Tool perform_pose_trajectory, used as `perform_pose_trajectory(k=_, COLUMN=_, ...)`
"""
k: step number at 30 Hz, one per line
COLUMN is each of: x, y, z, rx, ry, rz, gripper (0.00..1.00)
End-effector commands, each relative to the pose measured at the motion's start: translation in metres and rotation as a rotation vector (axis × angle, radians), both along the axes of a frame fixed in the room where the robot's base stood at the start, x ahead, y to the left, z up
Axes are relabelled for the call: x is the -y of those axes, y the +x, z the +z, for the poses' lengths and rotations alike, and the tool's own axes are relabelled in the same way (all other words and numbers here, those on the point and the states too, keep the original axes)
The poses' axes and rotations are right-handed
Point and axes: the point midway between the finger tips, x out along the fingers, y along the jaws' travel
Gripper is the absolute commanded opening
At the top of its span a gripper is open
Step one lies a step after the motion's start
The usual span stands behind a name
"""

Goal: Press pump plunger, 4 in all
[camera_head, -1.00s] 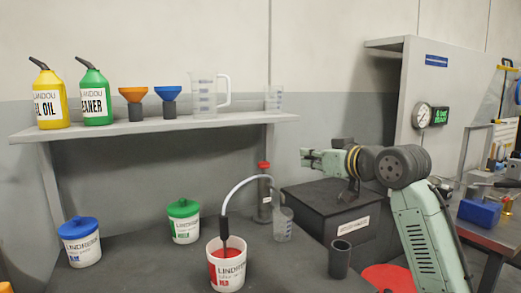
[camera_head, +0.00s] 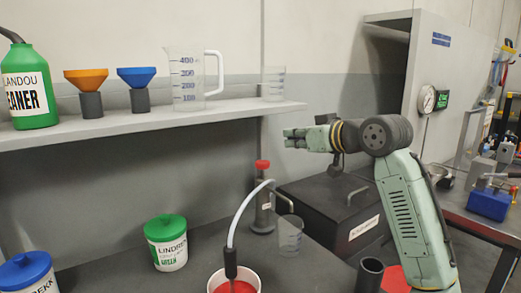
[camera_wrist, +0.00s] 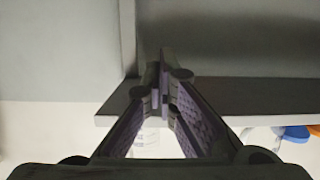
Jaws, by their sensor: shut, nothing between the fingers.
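The pump (camera_head: 263,212) is a grey upright cylinder standing on the dark bench. Its plunger has a red top (camera_head: 262,165), which is raised above the body. A pale hose (camera_head: 236,212) arches from the pump down into an open tub with red contents (camera_head: 234,285), cut off by the bottom edge. A clear beaker (camera_head: 290,236) stands just right of the pump. My gripper (camera_head: 288,138) is shut and empty, above and to the right of the plunger and apart from it. In the wrist view my closed fingers (camera_wrist: 163,72) point toward the shelf; the pump cannot be made out there.
The shelf (camera_head: 130,124) holds a green bottle, two funnels, a large jug (camera_head: 187,80) and a small beaker (camera_head: 273,82). A green-lidded tub (camera_head: 167,245) and a blue-lidded tub (camera_head: 26,274) stand on the bench. A black box (camera_head: 340,215) and dark cup (camera_head: 370,275) are at right.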

Motion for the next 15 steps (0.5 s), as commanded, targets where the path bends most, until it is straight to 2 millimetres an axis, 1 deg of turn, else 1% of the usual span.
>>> perform_pose_trajectory(k=12, x=0.0000, y=0.0002, z=0.0002, rx=0.000, ry=0.000, rz=0.000, gripper=0.00)
perform_pose_trajectory(k=15, x=-0.0023, y=0.0031, z=0.0002, rx=0.000, ry=0.000, rz=0.000, gripper=0.00)
